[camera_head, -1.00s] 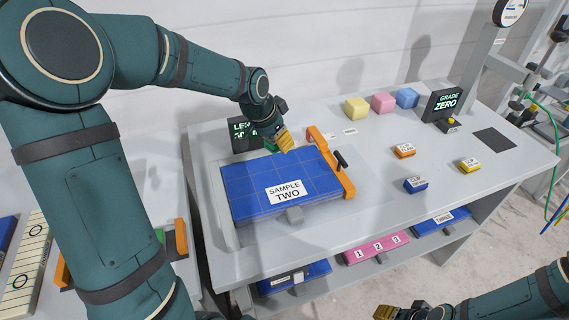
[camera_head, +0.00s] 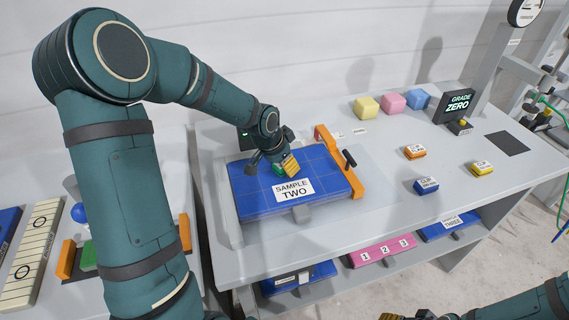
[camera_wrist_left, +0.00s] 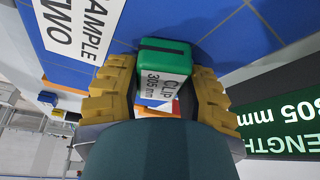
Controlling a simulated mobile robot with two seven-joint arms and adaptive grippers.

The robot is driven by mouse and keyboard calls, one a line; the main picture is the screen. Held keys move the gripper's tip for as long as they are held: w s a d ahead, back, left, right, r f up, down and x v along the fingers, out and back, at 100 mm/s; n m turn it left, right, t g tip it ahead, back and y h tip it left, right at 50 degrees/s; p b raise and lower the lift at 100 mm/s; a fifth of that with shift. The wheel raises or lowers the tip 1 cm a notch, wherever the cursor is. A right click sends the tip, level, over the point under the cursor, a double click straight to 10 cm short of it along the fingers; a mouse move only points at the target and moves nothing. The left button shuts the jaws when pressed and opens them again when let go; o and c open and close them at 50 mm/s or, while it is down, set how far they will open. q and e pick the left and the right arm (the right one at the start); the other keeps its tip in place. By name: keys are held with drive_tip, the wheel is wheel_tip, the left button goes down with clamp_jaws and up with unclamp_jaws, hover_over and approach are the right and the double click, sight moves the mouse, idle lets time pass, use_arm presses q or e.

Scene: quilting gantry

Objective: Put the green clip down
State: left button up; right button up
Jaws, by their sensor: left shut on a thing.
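The green clip (camera_wrist_left: 165,45), labelled "CLIP 305 mm", is between the yellow fingers of my left gripper (camera_wrist_left: 160,90), which is shut on it. In the head view the left gripper (camera_head: 284,167) is over the back part of the blue "SAMPLE TWO" slab (camera_head: 328,174), with a little of the green clip (camera_head: 277,170) showing. I cannot tell whether the clip touches the slab. My right gripper (camera_head: 405,316) is at the bottom edge, mostly cut off.
An orange clamp bar (camera_head: 338,162) with a black handle stands at the slab's right end. A dark length display (camera_wrist_left: 290,120) reads 305 mm behind the slab. Small labelled blocks (camera_head: 415,152) lie to the right. Bare table (camera_head: 360,215) lies in front.

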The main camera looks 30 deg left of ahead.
use_arm(q)
drive_tip(key=o, duration=1)
drive_tip(key=shift+f, duration=0.1)
drive_tip(key=shift+r, duration=0.5)
drive_tip(key=p+v, duration=0.2)
drive_tip(key=v, duration=0.9)
drive_tip(key=shift+s+r, duration=0.1)
drive_tip(key=shift+s, duration=0.15)
